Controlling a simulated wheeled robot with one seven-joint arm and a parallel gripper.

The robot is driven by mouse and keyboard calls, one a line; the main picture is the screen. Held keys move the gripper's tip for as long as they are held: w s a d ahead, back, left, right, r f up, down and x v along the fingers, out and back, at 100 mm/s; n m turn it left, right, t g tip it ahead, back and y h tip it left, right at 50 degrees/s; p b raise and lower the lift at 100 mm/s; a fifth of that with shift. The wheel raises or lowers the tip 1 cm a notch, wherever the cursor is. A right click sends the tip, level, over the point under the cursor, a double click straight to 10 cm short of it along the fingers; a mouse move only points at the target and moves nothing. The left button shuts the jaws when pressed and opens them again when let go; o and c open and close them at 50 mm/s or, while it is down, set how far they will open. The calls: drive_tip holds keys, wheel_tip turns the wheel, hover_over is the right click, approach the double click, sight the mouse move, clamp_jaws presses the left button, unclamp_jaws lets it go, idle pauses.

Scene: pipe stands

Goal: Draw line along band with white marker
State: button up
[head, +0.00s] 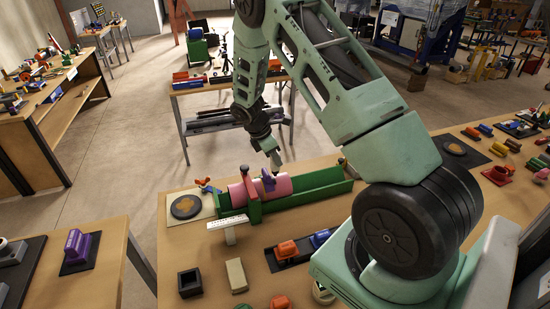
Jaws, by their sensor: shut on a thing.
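A pink pipe (280,187) lies in a green stand (318,190) on the wooden table in the head view. A purple piece (268,180) sits on the pipe; I cannot tell whether it is the band. My gripper (269,148) is above the pipe, pointing down, and is shut on a small white thing that looks like the white marker (275,160). The marker's lower end is close to the top of the pipe near the purple piece; I cannot tell whether they touch.
A dark round disc (186,207) lies left of the stand. A white ruler-like strip (228,222), a beige block (236,276), a dark square cup (190,283) and an orange part (287,251) are in front. My arm crosses above the table's right side.

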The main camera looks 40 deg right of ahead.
drive_tip(key=shift+r+p, duration=1.45)
drive_tip(key=shift+r, duration=0.7)
